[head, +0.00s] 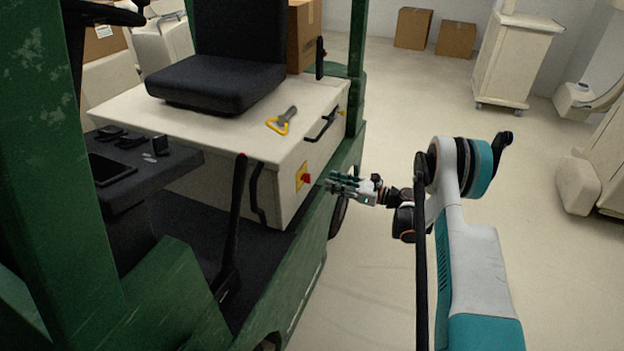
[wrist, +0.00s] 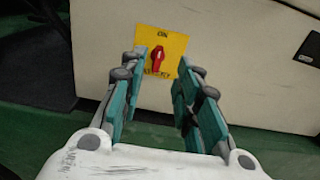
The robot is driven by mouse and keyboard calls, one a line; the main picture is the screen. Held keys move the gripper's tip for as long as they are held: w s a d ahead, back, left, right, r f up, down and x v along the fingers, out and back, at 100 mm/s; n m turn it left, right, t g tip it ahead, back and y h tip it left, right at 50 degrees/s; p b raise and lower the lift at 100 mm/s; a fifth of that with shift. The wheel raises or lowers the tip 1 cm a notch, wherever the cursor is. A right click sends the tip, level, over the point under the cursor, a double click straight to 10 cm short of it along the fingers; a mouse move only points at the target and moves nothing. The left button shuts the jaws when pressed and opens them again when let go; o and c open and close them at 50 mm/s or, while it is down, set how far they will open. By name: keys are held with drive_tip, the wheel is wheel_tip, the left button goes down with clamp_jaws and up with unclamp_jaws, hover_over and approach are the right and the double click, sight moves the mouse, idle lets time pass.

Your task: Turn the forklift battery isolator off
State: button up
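The battery isolator is a red knob (wrist: 157,59) on a yellow plate (wrist: 172,44) fixed to the cream side panel of the forklift's seat box. In the wrist view the knob looks upright, with "ON" above it; the lettering below is partly covered. In the head view the red knob (head: 306,178) is on the box side facing my arm. My gripper (wrist: 162,82) is open and empty. Its fingers point at the plate, one on each side of the knob in the picture. In the head view my gripper (head: 330,184) is just right of the knob, apparently short of it.
A green forklift post (head: 357,60) rises behind. A black lever (head: 234,215) and a black handle (head: 257,195) are left of the isolator. A grey and yellow object (head: 283,122) lies on the box top. Open floor (head: 395,120) lies to the right.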

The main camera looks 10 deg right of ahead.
sight(307, 178)
drive_tip(key=b+x, duration=0.2)
drive_tip(key=x, duration=0.7)
drive_tip(key=shift+c, duration=0.2)
clamp_jaws()
